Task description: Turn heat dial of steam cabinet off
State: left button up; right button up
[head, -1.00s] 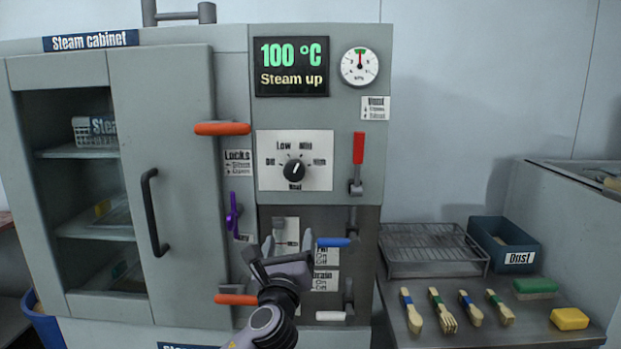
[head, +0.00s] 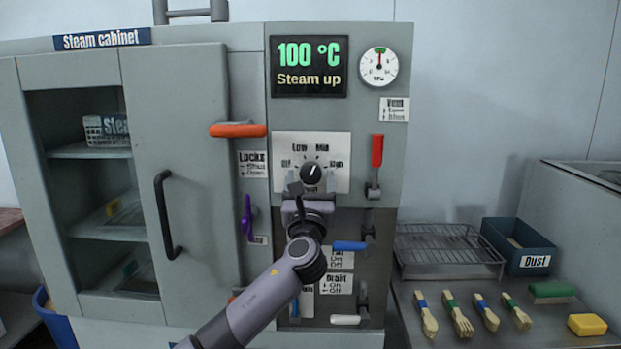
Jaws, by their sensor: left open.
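The heat dial (head: 312,174) is a round black knob with a white pointer mark on a white plate of the steam cabinet (head: 190,110). Its pointer leans up and slightly right, between the low and mid side labels and the high one. The display (head: 309,66) reads 100 °C, Steam up. My left gripper (head: 306,192) is open just below the dial and covers the plate's lower edge. Whether its fingers touch the dial cannot be told. My right gripper is not in view.
A red vent lever (head: 377,151) stands right of the dial. Orange lock handle (head: 238,130), purple lever (head: 247,217) and blue lever (head: 349,246) stick out nearby. A wire rack (head: 448,252), dust bin (head: 518,247) and several wooden utensils lie on the right-hand table.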

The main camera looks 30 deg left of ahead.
pick_arm(q)
jog(key=shift+w+a+r, duration=0.15)
jog(key=shift+w+a, duration=0.05)
jog(key=shift+w, duration=0.15)
jog(key=c, duration=1)
jog(key=shift+c, duration=0.2)
jog(key=shift+n, duration=0.3)
